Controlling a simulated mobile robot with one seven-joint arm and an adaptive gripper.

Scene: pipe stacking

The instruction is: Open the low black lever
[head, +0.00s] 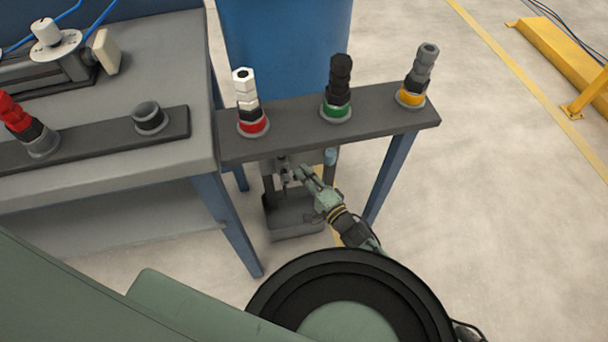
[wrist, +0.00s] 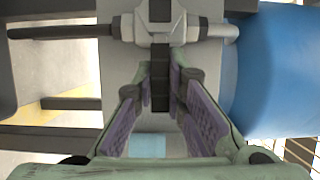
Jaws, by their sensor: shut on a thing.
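The low black lever (wrist: 160,92) runs down the middle of the wrist view from a pale grey pipe fitting (wrist: 186,28). My gripper (wrist: 161,74) has its fingertips closed in on both sides of the lever, just below the fitting. In the head view my gripper (head: 302,172) reaches under the dark shelf (head: 290,125) to a small grey fitting (head: 284,165) above a grey basin (head: 292,220). The lever itself is too small to make out there.
Stacked pipe pieces stand on the shelf: white on red (head: 246,95), black on green (head: 340,82), grey on yellow (head: 422,68). A blue barrel (head: 285,45) stands behind. Blue table legs (head: 390,178) flank the space under the shelf.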

